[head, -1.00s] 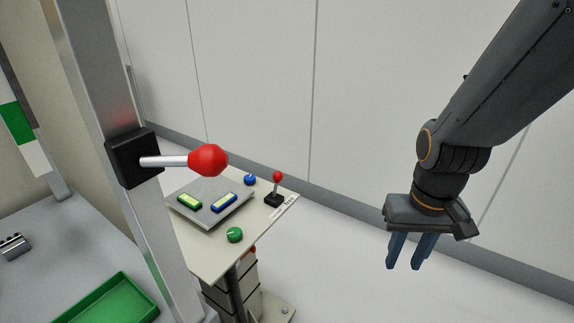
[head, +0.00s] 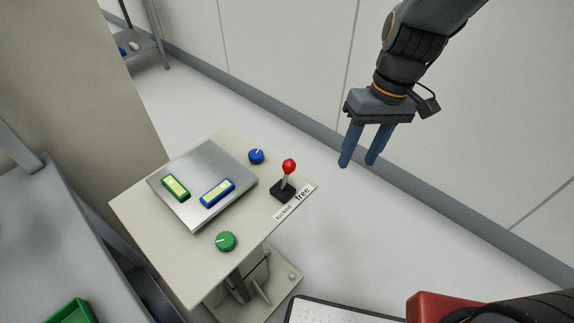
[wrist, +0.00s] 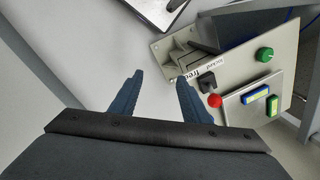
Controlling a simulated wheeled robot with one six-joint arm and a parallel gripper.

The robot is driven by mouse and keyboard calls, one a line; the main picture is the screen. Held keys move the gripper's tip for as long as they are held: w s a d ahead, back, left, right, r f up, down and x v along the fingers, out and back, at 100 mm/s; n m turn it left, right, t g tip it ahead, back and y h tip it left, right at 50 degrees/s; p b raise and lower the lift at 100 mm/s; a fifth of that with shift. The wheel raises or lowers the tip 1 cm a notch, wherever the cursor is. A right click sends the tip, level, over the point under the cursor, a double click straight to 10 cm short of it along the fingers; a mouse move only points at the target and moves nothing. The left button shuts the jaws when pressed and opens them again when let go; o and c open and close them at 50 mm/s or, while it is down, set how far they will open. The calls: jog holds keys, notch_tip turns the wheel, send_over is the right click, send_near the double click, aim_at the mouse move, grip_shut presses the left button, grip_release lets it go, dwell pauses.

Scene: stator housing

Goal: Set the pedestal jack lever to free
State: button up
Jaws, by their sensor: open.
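The pedestal jack lever (head: 288,168) is a short metal stalk with a red ball on a black base, at the right edge of the pedestal top (head: 150,222). Its ball also shows in the wrist view (wrist: 214,100), just right of the right finger. A label (head: 293,203) beside the base reads "locked" at one end and "free" at the other. I cannot tell for sure which word the stalk leans toward. My gripper (head: 358,163) is open and empty, pointing down, right of the lever and apart from it. Its fingers also show in the wrist view (wrist: 160,80).
The pedestal top carries a metal plate (head: 196,160) with green and blue framed displays, a blue knob (head: 256,156) and a green knob (head: 227,241). A grey table with a green tray (head: 70,313) stands at left. Open floor lies between pedestal and wall.

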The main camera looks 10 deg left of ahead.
aim_at(287, 173)
jog(key=a+n, duration=0.1)
jog(key=a, duration=0.3)
jog(key=a+n+g, duration=0.1)
jog(key=a, duration=0.3)
jog(key=s+a+n+y+p, duration=0.1)
jog(key=a+n, duration=0.1)
jog(key=a, duration=0.2)
jog(key=shift+a+r+g, duration=0.1)
jog(key=shift+a+g, duration=0.2)
jog(key=shift+a, duration=0.1)
jog(key=shift+s+a, duration=0.15)
jog(key=shift+a, duration=0.15)
jog(key=p+x, duration=0.1)
jog(key=x, duration=0.6)
jog(key=shift+a+f, duration=0.1)
jog(key=shift+f, duration=0.3)
grip_shut()
